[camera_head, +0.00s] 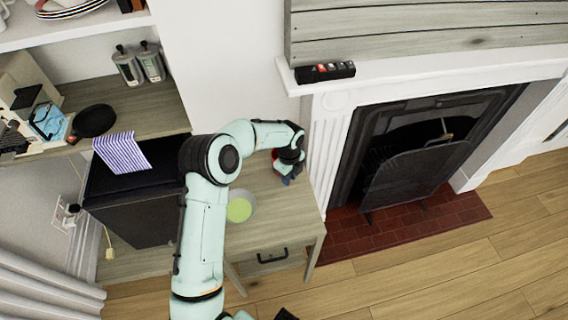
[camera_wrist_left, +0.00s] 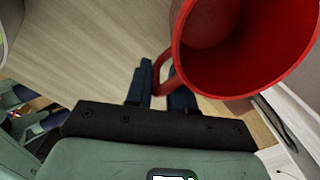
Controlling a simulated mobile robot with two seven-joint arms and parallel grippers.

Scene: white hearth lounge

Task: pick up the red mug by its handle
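The red mug (camera_wrist_left: 245,50) fills the upper right of the left wrist view, with its open mouth toward the camera. Its handle (camera_wrist_left: 156,76) lies between the two dark blue fingers of my left gripper (camera_wrist_left: 160,90), which are close together with the handle filling the gap. In the head view only a small red part of the mug (camera_head: 275,157) shows beside my left gripper (camera_head: 290,177), over the far end of the wooden table (camera_head: 285,215). A dark part at the bottom edge of the head view may be my right gripper; its fingers are not clear.
A round light-green-topped thing (camera_head: 240,206) stands on the table beside my left arm. A black cabinet (camera_head: 135,205) with a striped cloth (camera_head: 121,152) is to the left. The fireplace (camera_head: 420,150) is to the right. Bare table lies in front of the gripper.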

